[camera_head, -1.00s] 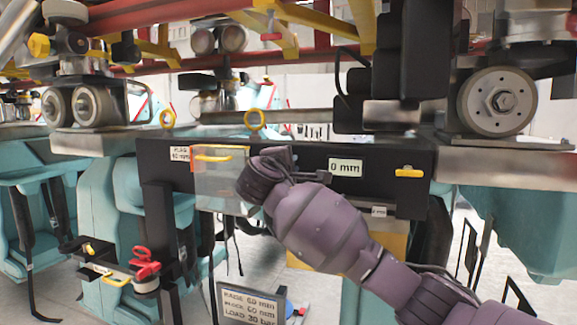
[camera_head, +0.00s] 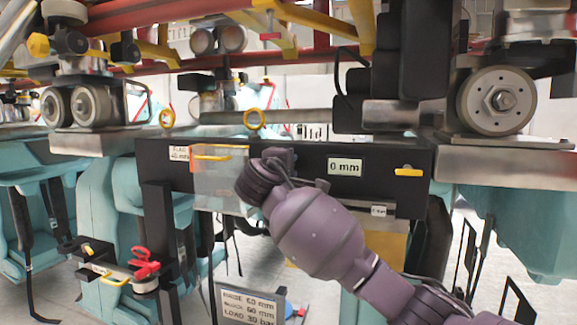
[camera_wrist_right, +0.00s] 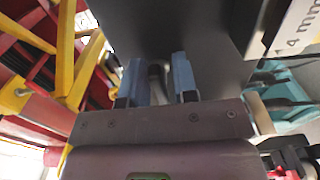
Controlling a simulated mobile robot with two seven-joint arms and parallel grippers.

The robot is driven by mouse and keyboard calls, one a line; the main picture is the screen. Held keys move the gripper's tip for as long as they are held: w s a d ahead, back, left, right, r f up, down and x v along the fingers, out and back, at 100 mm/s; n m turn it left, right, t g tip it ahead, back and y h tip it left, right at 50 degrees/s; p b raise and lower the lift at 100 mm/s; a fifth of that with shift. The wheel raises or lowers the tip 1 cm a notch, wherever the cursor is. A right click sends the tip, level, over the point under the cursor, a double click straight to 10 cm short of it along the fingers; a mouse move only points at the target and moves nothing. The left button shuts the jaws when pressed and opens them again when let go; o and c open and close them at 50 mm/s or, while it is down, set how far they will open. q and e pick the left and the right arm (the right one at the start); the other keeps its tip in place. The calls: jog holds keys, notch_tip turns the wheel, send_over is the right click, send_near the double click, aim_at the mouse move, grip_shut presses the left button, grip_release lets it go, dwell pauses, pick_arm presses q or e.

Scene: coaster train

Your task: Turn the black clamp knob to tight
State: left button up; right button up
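My right arm comes in from the right in the head view, and its wrist end is close against the front of a black beam (camera_head: 310,157). The arm hides the fingertips there. In the right wrist view my right gripper (camera_wrist_right: 158,80) has its two blue fingers apart, pointing at a dark panel. A dark round post, possibly the black clamp knob (camera_wrist_right: 156,84), shows between the fingers. I see a gap beside it at the right finger. In the head view I cannot make out the knob behind my arm. My left gripper is not in view.
A clear panel with a yellow handle (camera_head: 212,157) is left of my wrist. A "0 mm" label (camera_head: 345,168) and a yellow lever (camera_head: 408,172) are to the right. Wheels and red rails are above. A tray with a red-handled part (camera_head: 145,264) and a sign (camera_head: 252,304) are below.

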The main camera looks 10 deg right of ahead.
jog(key=shift+o, duration=0.8)
jog(key=shift+r, duration=0.1)
jog(key=b+v, duration=0.1)
jog(key=v, duration=0.9)
jog(key=shift+s+a, duration=0.2)
jog(key=shift+s, duration=0.15)
